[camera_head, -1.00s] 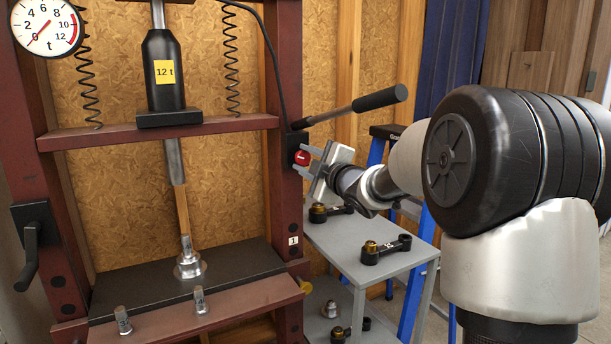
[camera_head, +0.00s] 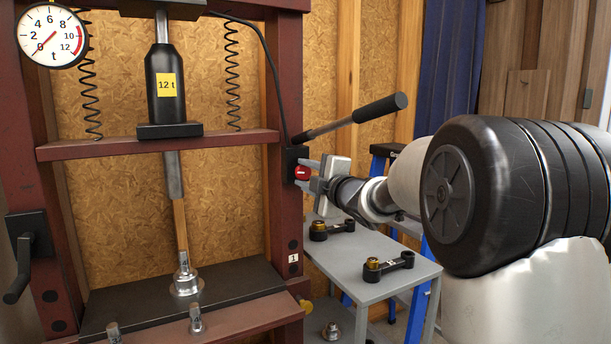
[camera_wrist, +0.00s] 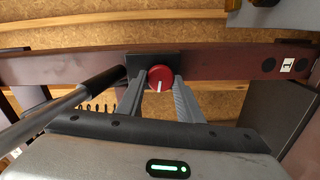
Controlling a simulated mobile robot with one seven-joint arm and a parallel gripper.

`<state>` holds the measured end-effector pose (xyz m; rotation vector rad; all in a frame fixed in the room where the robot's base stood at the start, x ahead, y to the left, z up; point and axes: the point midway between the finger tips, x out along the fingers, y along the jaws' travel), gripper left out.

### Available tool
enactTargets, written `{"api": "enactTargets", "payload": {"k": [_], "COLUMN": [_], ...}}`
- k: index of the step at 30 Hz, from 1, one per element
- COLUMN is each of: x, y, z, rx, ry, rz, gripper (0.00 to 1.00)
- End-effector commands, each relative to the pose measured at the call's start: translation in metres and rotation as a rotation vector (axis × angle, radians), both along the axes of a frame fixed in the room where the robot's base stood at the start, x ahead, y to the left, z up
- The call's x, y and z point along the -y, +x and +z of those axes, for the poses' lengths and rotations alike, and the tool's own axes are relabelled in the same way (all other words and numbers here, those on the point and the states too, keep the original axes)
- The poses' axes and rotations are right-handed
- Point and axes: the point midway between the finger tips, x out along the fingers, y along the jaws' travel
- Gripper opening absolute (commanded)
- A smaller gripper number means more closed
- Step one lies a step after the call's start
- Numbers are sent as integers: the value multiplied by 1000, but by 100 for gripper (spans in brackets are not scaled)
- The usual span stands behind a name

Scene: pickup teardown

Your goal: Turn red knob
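The red knob (camera_head: 302,172) is a round dial on a black box (camera_head: 291,157) on the press frame's right post. In the wrist view the red knob (camera_wrist: 160,76) shows a white mark pointing towards the bottom of the picture. My gripper (camera_head: 307,173) reaches in from the right, its fingers spread on either side of the knob. In the wrist view my gripper's fingertips (camera_wrist: 160,82) flank the knob closely; firm contact cannot be made out.
A lever with a black grip (camera_head: 380,107) sticks out just above my gripper. Below stands a grey trolley (camera_head: 335,262) with black fittings on it. A blue ladder (camera_head: 418,310) stands behind the trolley.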

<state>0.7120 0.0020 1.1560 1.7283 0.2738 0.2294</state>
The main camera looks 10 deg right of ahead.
Motion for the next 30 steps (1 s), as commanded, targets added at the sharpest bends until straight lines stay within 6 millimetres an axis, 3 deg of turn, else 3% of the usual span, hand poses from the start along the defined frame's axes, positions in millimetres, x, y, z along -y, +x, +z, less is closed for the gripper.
{"api": "enactTargets", "payload": {"k": [3, 11, 16, 30], "x": [1, 0, 4, 38], "y": [0, 0, -11, -115], "z": [0, 0, 1, 2], "rx": [0, 0, 0, 0], "ry": [1, 1, 0, 0], "rz": [-1, 0, -1, -3], "gripper": [50, 50, 50, 50]}}
